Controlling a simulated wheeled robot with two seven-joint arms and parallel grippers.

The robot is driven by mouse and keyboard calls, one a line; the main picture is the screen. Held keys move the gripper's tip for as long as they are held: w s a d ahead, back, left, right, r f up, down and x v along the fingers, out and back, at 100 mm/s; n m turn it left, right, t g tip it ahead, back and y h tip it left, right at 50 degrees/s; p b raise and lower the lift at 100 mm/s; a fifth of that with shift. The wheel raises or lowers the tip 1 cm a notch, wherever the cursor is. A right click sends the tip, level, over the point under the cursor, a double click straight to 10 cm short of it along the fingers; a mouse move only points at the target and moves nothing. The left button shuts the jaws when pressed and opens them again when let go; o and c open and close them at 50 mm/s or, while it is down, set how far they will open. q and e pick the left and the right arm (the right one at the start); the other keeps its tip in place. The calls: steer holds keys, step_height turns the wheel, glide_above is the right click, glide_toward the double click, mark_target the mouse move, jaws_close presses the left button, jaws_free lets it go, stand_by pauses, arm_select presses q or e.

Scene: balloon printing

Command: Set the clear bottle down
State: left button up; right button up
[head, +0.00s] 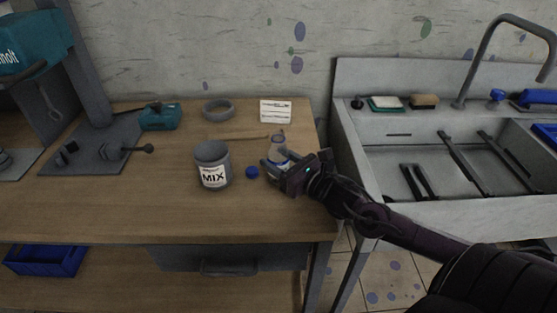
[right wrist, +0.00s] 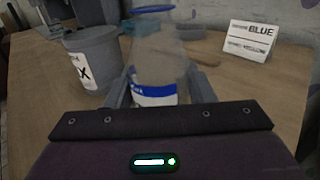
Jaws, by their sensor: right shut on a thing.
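My right gripper (head: 275,166) is shut on the bottle from the front right. The bottle's base is hidden, so I cannot tell whether it touches the bench. My left gripper is not in view.
A sink (head: 440,165) is at right. The bench front (head: 150,215) is clear.

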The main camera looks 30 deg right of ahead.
steer(key=shift+f, duration=0.2)
steer(key=o, duration=1)
steer(key=shift+o, duration=0.2)
steer(key=shift+r, duration=0.2)
steer(key=shift+s+d+f, duration=0.1)
steer(key=shift+s, duration=0.3)
steer(key=v, duration=1.1)
steer(key=shift+s+p, duration=0.1)
steer(key=shift+p, duration=0.3)
